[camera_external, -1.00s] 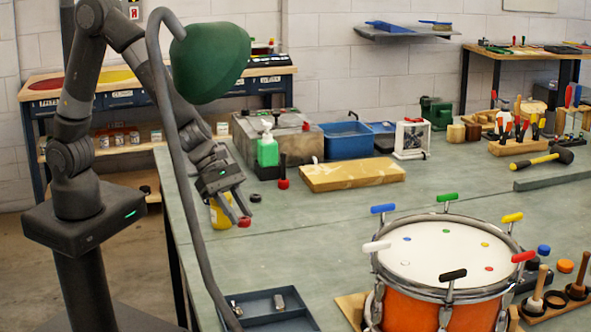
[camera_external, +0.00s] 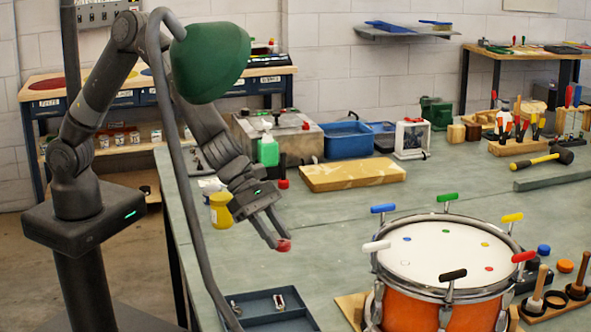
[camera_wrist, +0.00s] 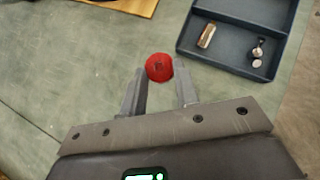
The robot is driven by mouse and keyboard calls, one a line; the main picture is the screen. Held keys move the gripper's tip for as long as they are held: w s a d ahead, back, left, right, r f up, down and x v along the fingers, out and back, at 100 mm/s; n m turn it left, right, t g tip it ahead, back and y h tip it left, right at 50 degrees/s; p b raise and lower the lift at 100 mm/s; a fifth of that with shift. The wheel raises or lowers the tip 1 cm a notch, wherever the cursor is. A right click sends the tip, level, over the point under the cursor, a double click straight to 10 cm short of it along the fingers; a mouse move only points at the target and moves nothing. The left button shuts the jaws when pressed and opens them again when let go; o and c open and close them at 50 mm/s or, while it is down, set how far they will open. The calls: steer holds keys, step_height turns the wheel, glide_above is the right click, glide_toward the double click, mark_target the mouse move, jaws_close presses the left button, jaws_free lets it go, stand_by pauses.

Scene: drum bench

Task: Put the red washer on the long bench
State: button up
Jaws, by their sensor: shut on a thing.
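The red washer (camera_external: 284,245) is a small red round piece at the tips of my gripper (camera_external: 276,242). In the wrist view the red washer (camera_wrist: 159,67) sits between the two fingertips of my gripper (camera_wrist: 160,80), with a dark spot at its middle. The fingers are shut on it. The long bench (camera_external: 330,222) has a grey-green top, and the washer is over its near left part. I cannot tell exactly how high above the top it is.
A blue-grey divided tray (camera_external: 262,322) with small metal parts lies in front of my gripper. A drum (camera_external: 440,300) with coloured keys stands to the right. A yellow jar (camera_external: 221,211) is left, and a wooden board (camera_external: 352,174) behind. Clear bench top lies between board and drum.

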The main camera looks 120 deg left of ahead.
steer(key=w+d+r+n+y, duration=0.15)
steer(key=w+d, duration=0.35)
steer(key=w, duration=0.5)
steer(key=shift+n, duration=0.45)
steer(key=w+a+f, duration=0.2)
steer(key=a, duration=0.1)
steer(key=w+a+f, duration=0.2)
steer(key=a, duration=0.2)
steer(key=w+a+f, duration=0.2)
steer(key=a, duration=0.1)
steer(key=shift+w+a, duration=0.25)
steer(key=shift+f, duration=1.95)
steer(key=shift+f, duration=0.15)
steer(key=o, duration=0.6)
steer(key=shift+o, duration=0.7)
